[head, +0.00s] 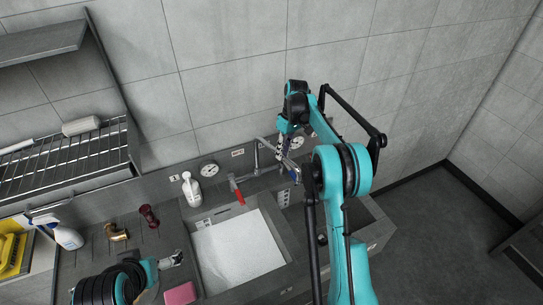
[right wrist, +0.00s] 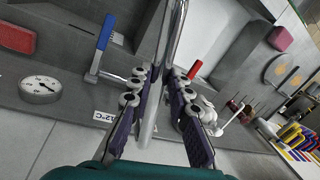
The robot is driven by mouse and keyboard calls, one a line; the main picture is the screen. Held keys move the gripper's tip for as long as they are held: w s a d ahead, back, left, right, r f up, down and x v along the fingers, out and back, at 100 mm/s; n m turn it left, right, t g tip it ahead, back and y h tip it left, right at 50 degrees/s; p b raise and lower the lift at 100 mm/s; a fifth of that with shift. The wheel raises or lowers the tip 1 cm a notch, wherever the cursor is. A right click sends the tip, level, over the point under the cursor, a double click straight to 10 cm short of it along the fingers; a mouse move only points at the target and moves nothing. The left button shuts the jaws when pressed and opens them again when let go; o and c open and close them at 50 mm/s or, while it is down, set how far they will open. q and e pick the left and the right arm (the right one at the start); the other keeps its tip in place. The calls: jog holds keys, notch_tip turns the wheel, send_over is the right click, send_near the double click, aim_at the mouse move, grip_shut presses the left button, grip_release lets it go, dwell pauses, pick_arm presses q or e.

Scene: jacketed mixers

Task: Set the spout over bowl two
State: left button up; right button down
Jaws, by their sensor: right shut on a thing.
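The metal spout (head: 266,144) rises at the back of the sink, near the wall. My right gripper (head: 287,152) is at the spout; in the right wrist view the spout's chrome tube (right wrist: 176,45) runs between its fingers (right wrist: 158,100), which are shut on it. The left bowl (head: 288,258) has a white sheet or panel (head: 238,250) in it. A second, dark bowl (head: 366,212) lies to the right, partly hidden by my right arm. I cannot read which bowl is two. My left gripper (head: 172,261) is low at the left, over the counter; its jaws are unclear.
A red lever (head: 238,192) stands behind the left bowl; a blue lever (right wrist: 105,32) shows in the right wrist view. Dials (head: 209,169) line the back. A white bottle (head: 191,189), a dark red item (head: 149,216), a brass fitting (head: 116,232) and a pink sponge (head: 180,293) occupy the left counter.

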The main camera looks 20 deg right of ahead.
jog(key=w+d+n+p, duration=0.1)
jog(key=w+d+n, duration=0.2)
jog(key=d+n, duration=0.1)
jog(key=shift+w+d+g+p, duration=0.3)
jog(key=shift+d+g+p, duration=0.1)
jog(key=shift+d, duration=0.1)
jog(key=c, duration=1.4)
grip_release()
jog(key=shift+s+a, duration=0.1)
